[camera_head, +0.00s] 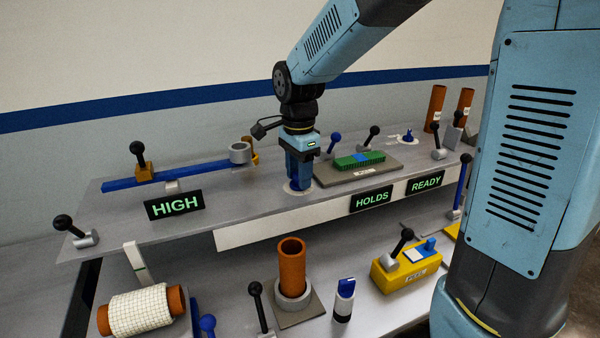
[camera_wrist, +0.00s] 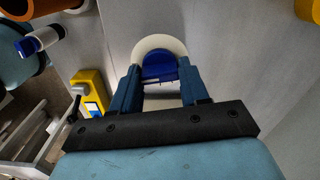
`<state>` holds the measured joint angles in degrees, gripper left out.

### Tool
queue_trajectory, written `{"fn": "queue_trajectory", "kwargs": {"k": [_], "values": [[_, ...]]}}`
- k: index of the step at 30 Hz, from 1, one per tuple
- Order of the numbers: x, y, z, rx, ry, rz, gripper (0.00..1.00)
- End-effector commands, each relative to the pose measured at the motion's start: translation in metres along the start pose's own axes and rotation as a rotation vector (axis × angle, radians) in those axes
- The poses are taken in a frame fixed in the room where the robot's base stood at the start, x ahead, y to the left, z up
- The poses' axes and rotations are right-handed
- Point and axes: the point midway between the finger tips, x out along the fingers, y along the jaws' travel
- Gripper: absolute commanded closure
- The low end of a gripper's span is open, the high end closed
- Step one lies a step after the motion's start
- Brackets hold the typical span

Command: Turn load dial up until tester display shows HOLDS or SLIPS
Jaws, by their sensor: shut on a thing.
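My gripper (camera_head: 299,180) points down over the shelf and is shut on the blue load dial (camera_wrist: 158,68). In the wrist view the dial's blue grip sits between my two fingers, over a pale round base (camera_wrist: 150,43). In the head view my fingers hide most of the dial; its pale base (camera_head: 291,188) shows at their foot. The tester display (camera_head: 371,199) on the shelf's front edge reads HOLDS. Other displays read HIGH (camera_head: 175,205) and READY (camera_head: 425,183).
A blue bar (camera_head: 195,174) lies to the left. Below stand an orange tube (camera_head: 291,265), a yellow box (camera_head: 405,275) and a wrapped roll (camera_head: 140,311).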

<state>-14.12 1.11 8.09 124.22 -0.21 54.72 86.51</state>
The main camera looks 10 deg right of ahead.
Motion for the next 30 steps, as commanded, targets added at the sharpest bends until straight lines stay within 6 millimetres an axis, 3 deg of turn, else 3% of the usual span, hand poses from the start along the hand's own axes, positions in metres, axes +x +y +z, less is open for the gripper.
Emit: {"fn": "queue_trajectory", "kwargs": {"k": [8,9,17,25,30], "values": [[-0.002,-0.003,0.000,0.000,0.001,-0.009,0.86],[-0.002,-0.003,0.000,0.000,0.001,-0.009,0.54],[-0.001,-0.001,0.000,0.000,0.000,-0.005,0.30],[-0.002,-0.001,0.000,0.000,0.000,-0.003,0.30],[-0.017,-0.001,0.000,-0.001,0.000,-0.004,0.30]]}}
